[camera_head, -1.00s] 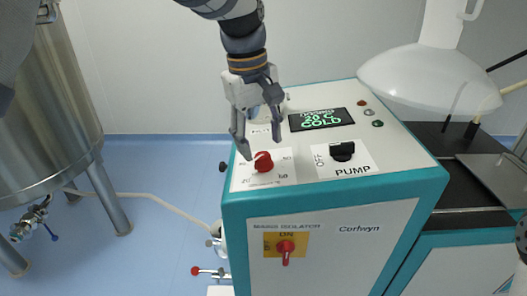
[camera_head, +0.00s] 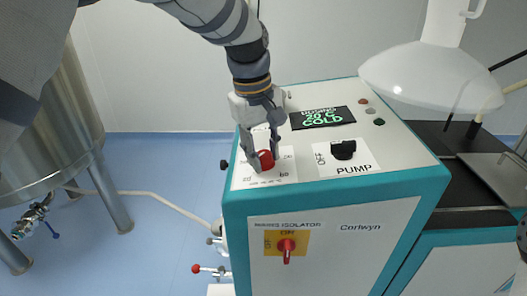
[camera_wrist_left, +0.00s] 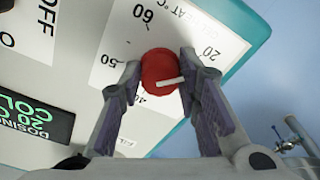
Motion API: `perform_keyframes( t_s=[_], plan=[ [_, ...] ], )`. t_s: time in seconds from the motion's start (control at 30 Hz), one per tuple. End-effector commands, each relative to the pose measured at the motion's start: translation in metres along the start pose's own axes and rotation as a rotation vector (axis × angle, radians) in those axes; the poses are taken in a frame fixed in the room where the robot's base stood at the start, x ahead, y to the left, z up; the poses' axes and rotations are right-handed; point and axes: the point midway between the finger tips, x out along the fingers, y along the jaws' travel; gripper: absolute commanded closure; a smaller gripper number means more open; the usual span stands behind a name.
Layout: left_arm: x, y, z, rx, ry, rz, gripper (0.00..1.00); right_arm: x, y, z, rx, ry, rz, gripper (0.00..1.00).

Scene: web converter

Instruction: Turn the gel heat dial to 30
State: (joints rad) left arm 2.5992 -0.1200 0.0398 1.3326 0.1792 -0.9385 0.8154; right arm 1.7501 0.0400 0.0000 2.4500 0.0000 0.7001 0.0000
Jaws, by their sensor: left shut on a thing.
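The red gel heat dial (camera_head: 265,160) sits on a white scale plate on the machine's sloped top. My left gripper (camera_head: 263,158) reaches down from above and is shut on the dial. In the left wrist view the dial (camera_wrist_left: 160,72) is between the two fingers, with its white pointer line aimed right, toward the right finger. The scale plate (camera_wrist_left: 112,42) shows 60, 50, 40 and 20; the right finger covers the part between 40 and 20. The display (camera_head: 322,118) reads 20 C and COLD.
The black pump knob (camera_head: 343,150) is right of the dial. A red mains isolator switch (camera_head: 287,245) is on the front panel.

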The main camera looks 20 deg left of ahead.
Motion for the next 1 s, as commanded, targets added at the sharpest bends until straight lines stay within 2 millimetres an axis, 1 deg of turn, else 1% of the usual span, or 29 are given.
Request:
perform_keyframes(
  t_s=[0.27,0.6,1.0],
  plan=[
    [-0.002,0.000,0.000,0.122,0.001,0.012,0.97,-0.009,0.000,-0.006,0.000,0.028,-0.001,1.00],
    [-0.002,-0.002,0.000,0.427,0.001,0.036,0.97,-0.022,-0.001,-0.015,-0.001,0.073,-0.003,1.00],
    [0.001,-0.003,-0.001,0.798,-0.003,0.065,0.97,-0.027,-0.001,-0.019,-0.001,0.091,-0.004,1.00]
  ],
)
